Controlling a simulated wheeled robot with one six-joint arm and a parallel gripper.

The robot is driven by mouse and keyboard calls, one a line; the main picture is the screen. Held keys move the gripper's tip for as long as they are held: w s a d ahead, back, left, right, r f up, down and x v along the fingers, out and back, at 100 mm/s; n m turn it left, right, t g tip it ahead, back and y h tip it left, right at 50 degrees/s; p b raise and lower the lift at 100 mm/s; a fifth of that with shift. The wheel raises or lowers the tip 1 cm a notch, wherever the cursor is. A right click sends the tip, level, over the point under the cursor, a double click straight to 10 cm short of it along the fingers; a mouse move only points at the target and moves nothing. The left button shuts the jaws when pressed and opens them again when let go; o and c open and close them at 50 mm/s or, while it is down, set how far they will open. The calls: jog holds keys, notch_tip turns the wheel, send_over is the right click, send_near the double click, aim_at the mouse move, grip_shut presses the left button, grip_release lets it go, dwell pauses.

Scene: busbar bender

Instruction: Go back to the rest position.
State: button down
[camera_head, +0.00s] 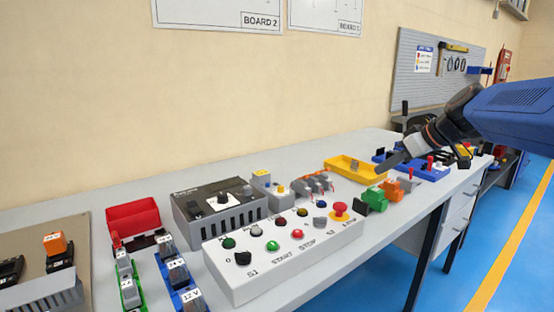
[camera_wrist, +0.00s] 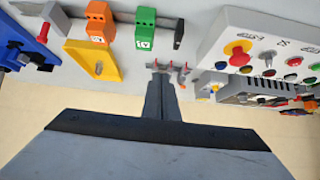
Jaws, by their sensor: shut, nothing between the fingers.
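My gripper (camera_head: 386,164) is at the right in the head view, held above the bench near the yellow tray (camera_head: 352,168). Its fingers are closed together with nothing between them. In the wrist view the closed fingers (camera_wrist: 162,80) point toward the bench items, apart from the green block (camera_wrist: 145,27) and the orange block (camera_wrist: 98,22). The arm comes in from the right edge of the head view.
The control box (camera_head: 283,262) with coloured buttons stands at the bench front. Blue floor is clear at right.

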jog(key=s+f+m+h, duration=0.1)
jog(key=s+f+m, duration=0.1)
jog(key=s+f, duration=0.4)
jog(key=s+f+m+g+h, duration=0.1)
jog(key=s+f, duration=0.6)
jog(key=s, duration=0.7)
jog(key=s+f+m+g+h, duration=0.1)
jog(key=s+f+m+h, duration=0.2)
jog(key=s+f, duration=0.4)
jog(key=s+m, duration=0.1)
jog(key=s, duration=0.2)
jog(key=shift+s+a+f, duration=0.2)
jog(key=shift+s+a, duration=0.1)
jog(key=shift+s, duration=0.1)
